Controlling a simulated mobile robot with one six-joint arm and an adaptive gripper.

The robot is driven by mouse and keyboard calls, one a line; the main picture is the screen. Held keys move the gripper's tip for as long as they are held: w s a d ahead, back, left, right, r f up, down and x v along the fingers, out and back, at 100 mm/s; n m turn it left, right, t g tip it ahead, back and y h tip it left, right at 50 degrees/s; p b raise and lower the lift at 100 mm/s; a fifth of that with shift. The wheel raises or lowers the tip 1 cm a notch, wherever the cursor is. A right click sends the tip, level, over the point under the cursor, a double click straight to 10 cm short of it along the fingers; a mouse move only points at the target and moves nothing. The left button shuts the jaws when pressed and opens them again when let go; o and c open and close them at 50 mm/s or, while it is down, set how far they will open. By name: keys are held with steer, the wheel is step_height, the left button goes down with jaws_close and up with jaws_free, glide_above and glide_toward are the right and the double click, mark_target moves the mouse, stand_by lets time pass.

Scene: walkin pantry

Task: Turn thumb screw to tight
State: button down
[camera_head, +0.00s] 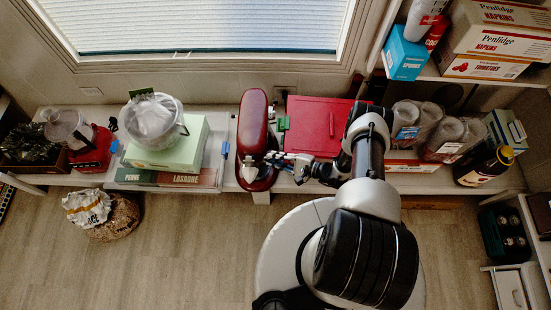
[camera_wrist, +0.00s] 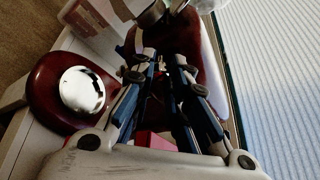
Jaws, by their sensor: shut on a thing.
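A dark red stand mixer (camera_head: 252,125) stands on the shelf under the window. Its red body (camera_wrist: 207,60) also fills the upper middle of the wrist view, with a red base bearing a shiny round metal plate (camera_wrist: 83,90) at left. My gripper (camera_head: 278,158) reaches in from the right and its fingertips are at the mixer's right side. In the wrist view my gripper (camera_wrist: 163,58) has its two fingers close together against the mixer's neck. The thumb screw is hidden between the fingertips, so its turn position cannot be seen.
A red box (camera_head: 322,122) stands close to the right of the mixer, behind my arm. A pale green box (camera_head: 168,147) with a bagged pot is at left.

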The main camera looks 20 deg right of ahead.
steer(key=shift+w+d+r+m+g+y, duration=0.1)
steer(key=shift+w+m+g+y, duration=0.25)
steer(key=shift+m+g, duration=1.45)
steer(key=shift+w+d+f+m+g+y, duration=0.15)
steer(key=shift+m+g+y, duration=0.3)
steer(key=shift+m+g, duration=1.3)
steer(key=shift+w+r+m+g+y, duration=0.25)
steer(key=shift+m+g, duration=0.8)
steer(key=shift+m, duration=1.4)
steer(key=shift+y, duration=0.25)
steer(key=c, duration=1.5)
jaws_free()
steer(key=shift+c, duration=0.2)
